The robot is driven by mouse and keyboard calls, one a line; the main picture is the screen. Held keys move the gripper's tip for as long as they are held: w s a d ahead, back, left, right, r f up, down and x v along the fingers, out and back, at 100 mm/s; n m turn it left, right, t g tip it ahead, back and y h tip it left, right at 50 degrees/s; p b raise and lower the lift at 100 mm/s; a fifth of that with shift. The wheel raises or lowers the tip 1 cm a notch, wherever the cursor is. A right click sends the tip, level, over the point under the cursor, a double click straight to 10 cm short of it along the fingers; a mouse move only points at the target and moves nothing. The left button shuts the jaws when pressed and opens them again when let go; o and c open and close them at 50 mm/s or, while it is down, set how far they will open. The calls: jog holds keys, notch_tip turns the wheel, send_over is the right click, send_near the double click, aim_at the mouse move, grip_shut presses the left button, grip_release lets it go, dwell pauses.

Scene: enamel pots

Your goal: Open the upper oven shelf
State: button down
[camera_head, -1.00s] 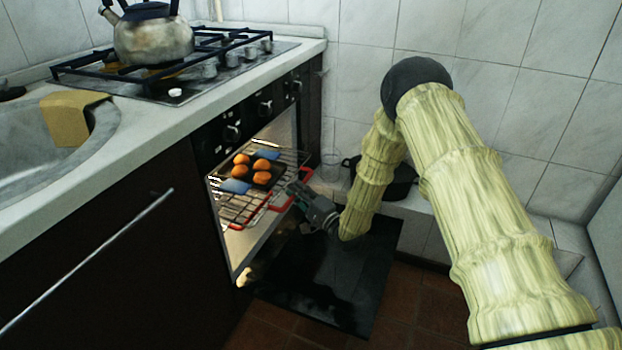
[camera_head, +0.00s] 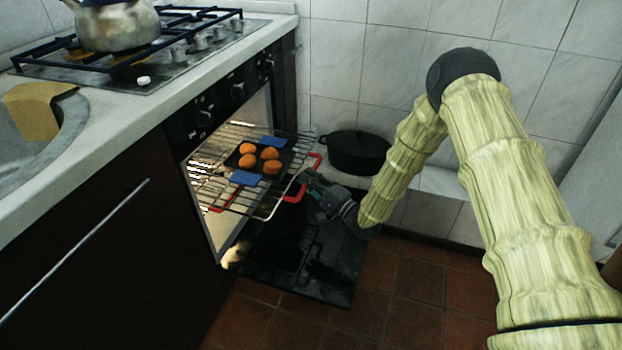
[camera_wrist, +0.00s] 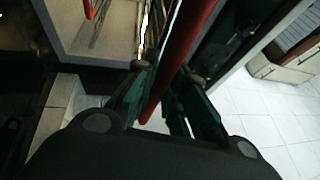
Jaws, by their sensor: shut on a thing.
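The upper oven shelf (camera_head: 268,213) is a wire rack with red grips on its front edge. It sticks well out of the oven, level, above the lowered door. My gripper (camera_head: 307,181) is at the front edge of the rack, shut on its red front bar. In the wrist view the red bar (camera_wrist: 184,45) runs between the green-sided fingers of my gripper (camera_wrist: 170,78). A dark tray (camera_head: 236,157) with several orange-brown buns (camera_head: 270,153) and blue pads at two ends (camera_head: 244,178) rests on the rack.
The oven door (camera_head: 325,275) hangs open, flat and low under the rack. A black pot (camera_head: 355,152) stands on a ledge by the tiled wall. The kettle (camera_head: 118,25) sits on the hob. Red floor tiles (camera_head: 400,285) in front are clear.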

jog(key=shift+s+a+f, duration=0.1)
jog(key=c, duration=1.5)
grip_release()
jog(key=shift+o, duration=0.2)
jog(key=v, duration=1.2)
